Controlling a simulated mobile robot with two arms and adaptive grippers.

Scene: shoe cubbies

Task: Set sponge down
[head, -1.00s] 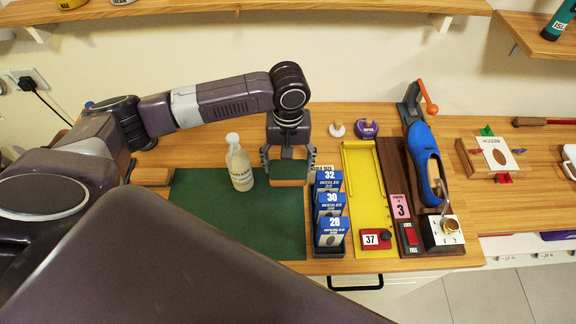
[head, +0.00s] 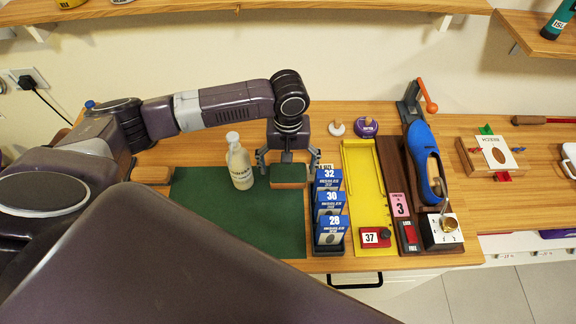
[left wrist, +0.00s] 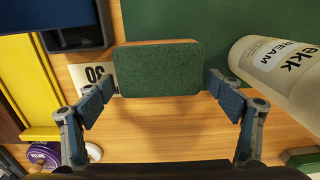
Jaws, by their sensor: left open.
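The sponge (head: 289,178), with a dark green top and an orange-brown body, lies flat at the far right corner of the green mat (head: 225,215), partly over bare wood. It also shows in the left wrist view (left wrist: 158,68). My left gripper (head: 289,160) is open just behind the sponge in the head view. In the left wrist view its fingers (left wrist: 162,97) stand wide on either side of the sponge's near end, with a gap at each side. The sponge's underside is hidden. My right gripper is not in view.
A white bottle (head: 239,165) stands on the mat, close left of the sponge. A dark rack of blue numbered boxes (head: 329,205) stands close right, then a yellow tray (head: 366,200) and a blue shoe (head: 426,165). The mat's front is clear.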

